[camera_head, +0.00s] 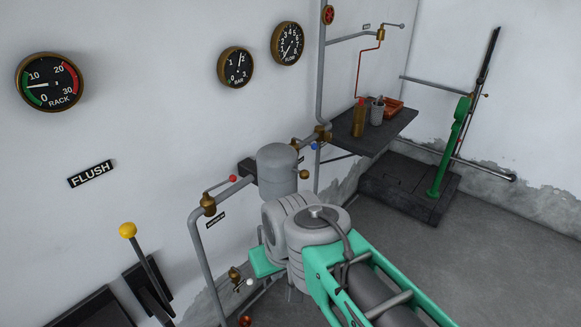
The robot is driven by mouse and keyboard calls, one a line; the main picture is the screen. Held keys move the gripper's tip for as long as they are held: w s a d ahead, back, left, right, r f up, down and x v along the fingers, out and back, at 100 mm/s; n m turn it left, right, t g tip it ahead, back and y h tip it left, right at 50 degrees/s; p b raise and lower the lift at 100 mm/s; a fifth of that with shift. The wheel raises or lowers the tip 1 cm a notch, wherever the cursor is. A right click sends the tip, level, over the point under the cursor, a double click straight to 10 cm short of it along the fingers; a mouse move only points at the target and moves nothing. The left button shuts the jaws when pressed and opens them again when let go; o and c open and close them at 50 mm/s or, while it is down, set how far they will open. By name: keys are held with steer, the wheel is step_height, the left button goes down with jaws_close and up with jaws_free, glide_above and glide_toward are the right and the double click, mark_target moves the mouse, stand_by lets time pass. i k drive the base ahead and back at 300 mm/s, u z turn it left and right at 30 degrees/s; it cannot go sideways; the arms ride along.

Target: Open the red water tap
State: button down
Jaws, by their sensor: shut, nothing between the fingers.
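A brass valve (208,204) sits on a grey wall pipe left of centre. Its thin lever ends in a small red ball knob (232,178) and slants up to the right. I take this for the red water tap, but the label below it is too small to read. My arm rises from the lower right, and its rounded grey joint shows right of and below this valve. My gripper cannot be made out; it is hidden or out of frame.
A grey cylindrical vessel (277,170) stands right of the valve. Other taps have a blue knob (312,146) and a white knob (249,283). A red handwheel (327,14) is high up. A yellow-knobbed lever (127,230) stands lower left. A dark shelf (385,139) holds bottles.

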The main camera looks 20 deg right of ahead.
mark_target(232, 177)
steer(key=z, duration=1)
steer(key=i, duration=0.7)
steer(key=u, duration=2.4)
